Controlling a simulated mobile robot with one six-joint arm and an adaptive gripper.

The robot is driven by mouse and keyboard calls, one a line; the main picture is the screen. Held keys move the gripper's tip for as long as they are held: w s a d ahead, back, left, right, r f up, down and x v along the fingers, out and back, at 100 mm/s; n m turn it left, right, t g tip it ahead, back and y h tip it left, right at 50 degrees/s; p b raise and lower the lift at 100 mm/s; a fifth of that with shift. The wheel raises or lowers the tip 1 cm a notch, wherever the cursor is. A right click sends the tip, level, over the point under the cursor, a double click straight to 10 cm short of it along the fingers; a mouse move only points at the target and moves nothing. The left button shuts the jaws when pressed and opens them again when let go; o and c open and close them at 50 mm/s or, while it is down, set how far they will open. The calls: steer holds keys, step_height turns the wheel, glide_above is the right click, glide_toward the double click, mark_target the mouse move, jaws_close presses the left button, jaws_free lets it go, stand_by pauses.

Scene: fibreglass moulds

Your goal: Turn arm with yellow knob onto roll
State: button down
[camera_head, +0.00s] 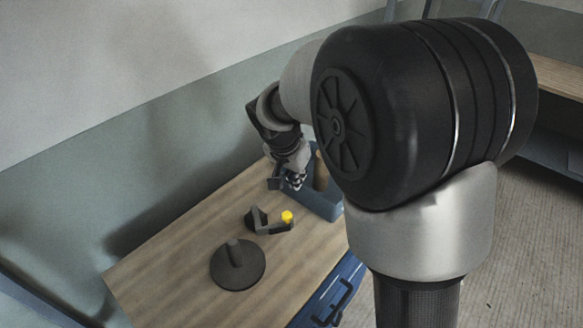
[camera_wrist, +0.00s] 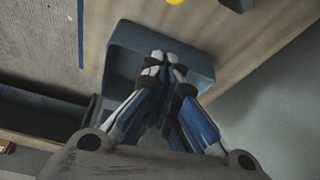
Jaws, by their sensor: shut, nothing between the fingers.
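A dark arm with a yellow knob (camera_head: 287,216) at its end lies over the wooden table in the head view, joined to a dark block (camera_head: 256,219) at its left. In the wrist view only part of the yellow knob (camera_wrist: 174,2) shows at the top edge. A dark round disc (camera_head: 226,277) with a stubby post stands in front of the arm, apart from it. I cannot make out a roll on the disc. My gripper (camera_head: 295,182) is shut and empty, behind the knob and apart from it. Its fingertips (camera_wrist: 165,60) show over a blue-grey bin in the wrist view.
The blue-grey bin (camera_head: 322,203) stands at the table's back right, with a brown upright cylinder (camera_head: 320,172) beside or in it. The wooden table (camera_head: 180,255) is clear on the left. A wall runs along its far left side. My own arm hides much of the right.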

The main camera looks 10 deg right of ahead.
mark_target(288, 223)
step_height(288, 223, down, 7)
steer(key=s+a+b, duration=0.1)
steer(key=b, duration=0.1)
steer(key=shift+s, duration=0.1)
steer(key=shift+a+b, duration=0.15)
steer(key=shift+b, duration=0.35)
